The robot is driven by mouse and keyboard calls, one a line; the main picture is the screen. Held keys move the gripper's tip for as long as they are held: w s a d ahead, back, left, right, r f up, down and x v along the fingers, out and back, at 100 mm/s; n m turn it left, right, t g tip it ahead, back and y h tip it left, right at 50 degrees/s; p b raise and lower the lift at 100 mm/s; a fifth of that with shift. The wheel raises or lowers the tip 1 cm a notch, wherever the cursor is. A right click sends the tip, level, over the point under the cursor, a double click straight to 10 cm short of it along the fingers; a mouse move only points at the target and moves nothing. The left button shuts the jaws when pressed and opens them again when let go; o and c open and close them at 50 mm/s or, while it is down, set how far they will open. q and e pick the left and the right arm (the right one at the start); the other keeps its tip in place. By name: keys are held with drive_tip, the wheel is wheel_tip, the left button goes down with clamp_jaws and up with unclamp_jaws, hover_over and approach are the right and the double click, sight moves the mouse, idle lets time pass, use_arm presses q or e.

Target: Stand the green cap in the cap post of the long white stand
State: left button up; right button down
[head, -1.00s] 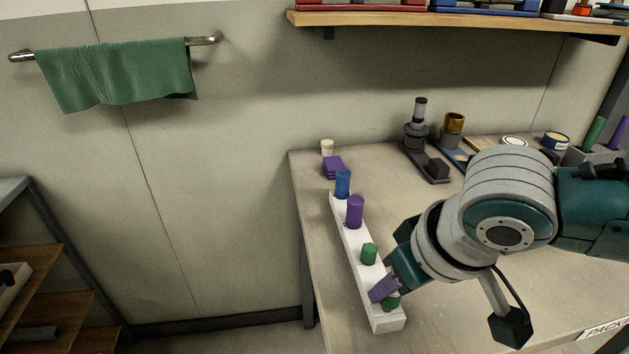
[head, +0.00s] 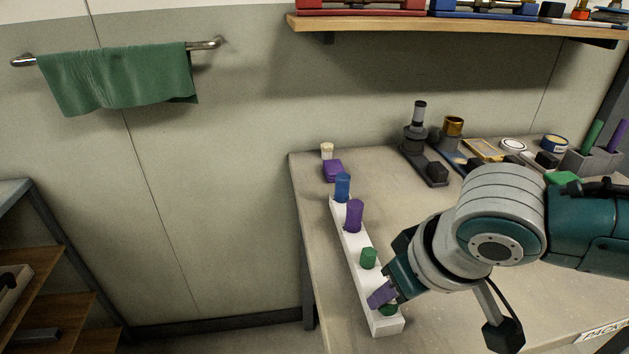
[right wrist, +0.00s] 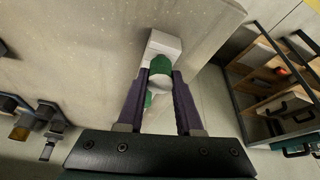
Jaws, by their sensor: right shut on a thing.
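The long white stand (head: 387,326) runs along the left edge of the table, from front to back. My right gripper (head: 382,295), with purple fingers, is shut on the green cap (head: 389,310) at the stand's front end. In the right wrist view the green cap (right wrist: 160,65) sits between the fingertips (right wrist: 160,76), over the white stand (right wrist: 163,42). The cap's lower end is hidden, so I cannot tell whether it is seated in the cap post. My left gripper is not in view.
Farther back on the stand are a green piece (head: 368,258), a purple cylinder (head: 354,215) and a blue cylinder (head: 342,186). A purple block (head: 333,171) lies behind it. A dark device (head: 415,140) stands at the back. The table's left edge is close to the stand.

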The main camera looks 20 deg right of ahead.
idle(0.4)
drive_tip(key=shift+r+p, duration=0.1)
drive_tip(key=shift+p, duration=0.25)
drive_tip(key=shift+f, duration=0.4)
drive_tip(key=shift+p, duration=0.3)
idle(0.5)
drive_tip(key=shift+f, duration=0.25)
drive_tip(key=shift+c, duration=2.4)
unclamp_jaws()
